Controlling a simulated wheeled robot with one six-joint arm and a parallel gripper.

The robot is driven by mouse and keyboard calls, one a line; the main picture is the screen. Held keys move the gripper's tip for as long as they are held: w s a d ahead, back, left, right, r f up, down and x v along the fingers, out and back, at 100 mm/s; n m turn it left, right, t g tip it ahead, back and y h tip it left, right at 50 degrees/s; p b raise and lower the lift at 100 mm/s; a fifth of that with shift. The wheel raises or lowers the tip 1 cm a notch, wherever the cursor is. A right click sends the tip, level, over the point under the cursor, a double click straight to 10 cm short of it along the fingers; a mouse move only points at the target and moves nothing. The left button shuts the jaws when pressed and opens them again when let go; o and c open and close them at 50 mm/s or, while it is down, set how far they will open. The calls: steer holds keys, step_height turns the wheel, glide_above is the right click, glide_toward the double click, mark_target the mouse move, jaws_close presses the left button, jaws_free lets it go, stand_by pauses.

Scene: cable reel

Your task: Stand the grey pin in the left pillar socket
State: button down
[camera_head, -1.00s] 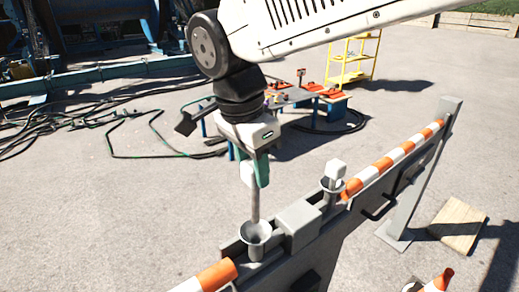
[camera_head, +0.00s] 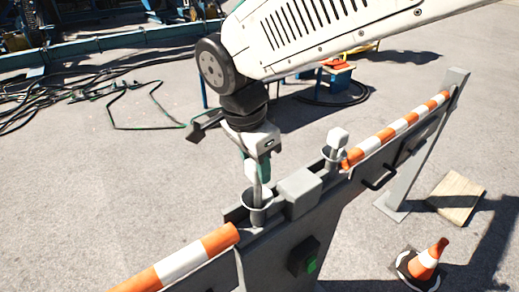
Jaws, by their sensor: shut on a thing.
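The grey pin (camera_head: 257,192) is upright, its white head held by my gripper (camera_head: 252,172). My gripper is shut on it, directly above the left pillar socket (camera_head: 256,215), a grey funnel-shaped cup. The pin's lower end is inside the cup and hidden by its rim, so how deep it sits cannot be told. A second pin with a white block head (camera_head: 338,138) stands in the right socket (camera_head: 333,160).
A grey block (camera_head: 299,193) stands between the sockets on the barrier. Orange-and-white striped bars (camera_head: 182,262) run along both sides. A dark box with a green button (camera_head: 310,264) is on the front.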

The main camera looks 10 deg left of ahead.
steer(key=shift+f, duration=0.15)
steer(key=c, duration=0.8)
jaws_free()
steer(key=r, duration=0.5)
steer(key=s+r, duration=0.1)
steer(key=r, duration=0.1)
steer(key=shift+a+r, duration=0.4)
